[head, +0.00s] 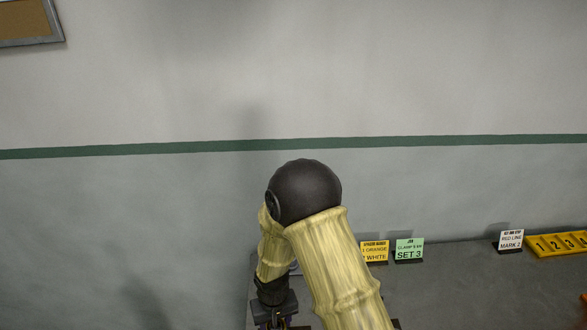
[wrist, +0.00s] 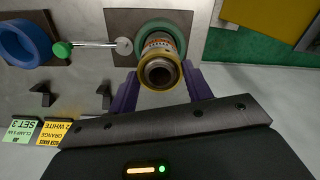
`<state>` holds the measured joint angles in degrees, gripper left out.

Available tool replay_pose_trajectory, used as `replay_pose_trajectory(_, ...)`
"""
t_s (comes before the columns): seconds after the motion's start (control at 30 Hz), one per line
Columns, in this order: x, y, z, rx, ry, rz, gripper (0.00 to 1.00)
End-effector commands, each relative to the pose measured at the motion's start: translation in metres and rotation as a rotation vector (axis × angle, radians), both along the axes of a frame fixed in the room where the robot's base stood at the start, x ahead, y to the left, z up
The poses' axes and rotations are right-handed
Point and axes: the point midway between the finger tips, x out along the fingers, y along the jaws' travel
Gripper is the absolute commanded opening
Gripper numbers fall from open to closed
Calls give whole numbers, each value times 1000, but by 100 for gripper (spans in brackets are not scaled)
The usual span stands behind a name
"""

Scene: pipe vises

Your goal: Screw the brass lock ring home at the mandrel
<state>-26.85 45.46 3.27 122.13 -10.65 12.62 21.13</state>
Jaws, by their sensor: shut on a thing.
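In the wrist view, the brass lock ring (wrist: 160,88) is a yellow-gold ring around the near end of the mandrel (wrist: 159,44), a tube with orange and pale markings. The mandrel comes out of a green collar (wrist: 143,29) on a brown plate. My gripper (wrist: 161,84) has a purple finger on each side of the ring and is shut on it. The finger contact is partly hidden. In the head view my gripper (head: 274,312) shows only as a dark part at the bottom edge; ring and mandrel are out of sight there. How far the ring is threaded, I cannot tell.
In the wrist view, a metal bar with a green knob (wrist: 62,49) lies left of the mandrel, beside a blue ring (wrist: 25,43). Dark brackets and cards sit below. In the head view, cards such as the green SET 3 card (head: 409,249) stand along the grey bench (head: 450,285).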

Motion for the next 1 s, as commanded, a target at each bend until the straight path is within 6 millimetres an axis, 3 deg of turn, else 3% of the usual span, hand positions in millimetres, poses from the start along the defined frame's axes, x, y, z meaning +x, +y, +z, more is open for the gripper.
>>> replay_pose_trajectory(0.4, 0, 0, 1, -2, 1, -665, 22)
replay_pose_trajectory(0.8, 0, 0, 0, -1, 1, -757, 22)
replay_pose_trajectory(1.0, -1, -1, 2, -3, 1, -1039, 22)
